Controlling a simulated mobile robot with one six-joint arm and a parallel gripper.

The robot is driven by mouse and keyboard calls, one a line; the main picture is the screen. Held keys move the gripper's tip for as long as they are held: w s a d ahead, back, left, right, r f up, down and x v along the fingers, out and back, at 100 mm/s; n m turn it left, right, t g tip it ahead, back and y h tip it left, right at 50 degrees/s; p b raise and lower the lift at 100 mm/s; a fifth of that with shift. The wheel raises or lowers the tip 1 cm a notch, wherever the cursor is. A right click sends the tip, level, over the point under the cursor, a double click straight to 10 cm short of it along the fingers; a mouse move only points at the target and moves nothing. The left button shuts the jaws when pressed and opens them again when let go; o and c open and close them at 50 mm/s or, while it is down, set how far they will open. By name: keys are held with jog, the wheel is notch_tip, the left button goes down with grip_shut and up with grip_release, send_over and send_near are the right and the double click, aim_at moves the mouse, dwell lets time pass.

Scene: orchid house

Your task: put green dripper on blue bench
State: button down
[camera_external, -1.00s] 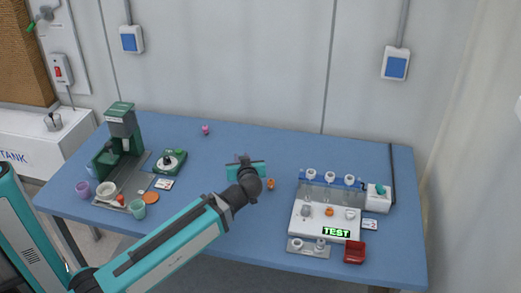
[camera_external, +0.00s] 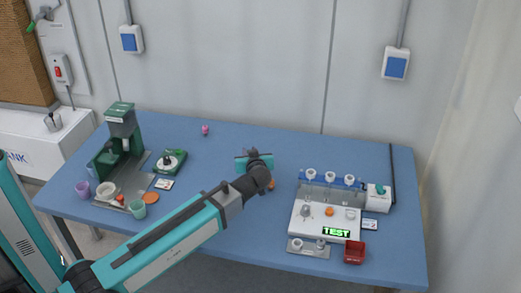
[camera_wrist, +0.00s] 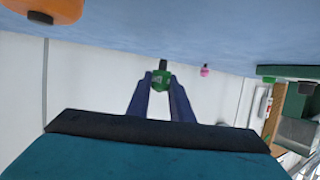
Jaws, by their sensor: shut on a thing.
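My gripper (camera_external: 254,162) is over the middle of the blue bench (camera_external: 290,152). In the wrist view my gripper (camera_wrist: 161,85) is shut on the small green dripper (camera_wrist: 161,79), which has a dark end pointing toward the bench. The bench surface fills the top of that view (camera_wrist: 130,25), which is upside down. In the external view my gripper and wrist hide the dripper. I cannot tell whether the dripper touches the bench.
A small orange object (camera_external: 271,185) stands close beside my gripper. A pink object (camera_external: 205,130) is farther back. A green machine (camera_external: 123,128) and cups are at left. A white rack with a TEST display (camera_external: 312,222) and a red box (camera_external: 354,253) are at right. The back middle is clear.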

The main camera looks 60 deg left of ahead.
jog(key=shift+w+f, duration=0.1)
dwell(0.3)
jog(key=shift+f, duration=1.7)
jog(key=shift+f, duration=0.15)
jog(key=c, duration=1.6)
grip_release()
jog(key=shift+r+p, duration=0.25)
jog(key=shift+p, duration=0.05)
jog(key=v, duration=0.3)
jog(key=b+v, duration=0.1)
jog(key=v, duration=0.5)
jog(key=shift+d+f+b, duration=0.15)
jog(key=shift+f+b, duration=0.1)
jog(key=shift+b, duration=0.1)
jog(key=shift+b+v, duration=1.35)
jog(key=shift+b, duration=0.1)
jog(key=shift+r, duration=0.25)
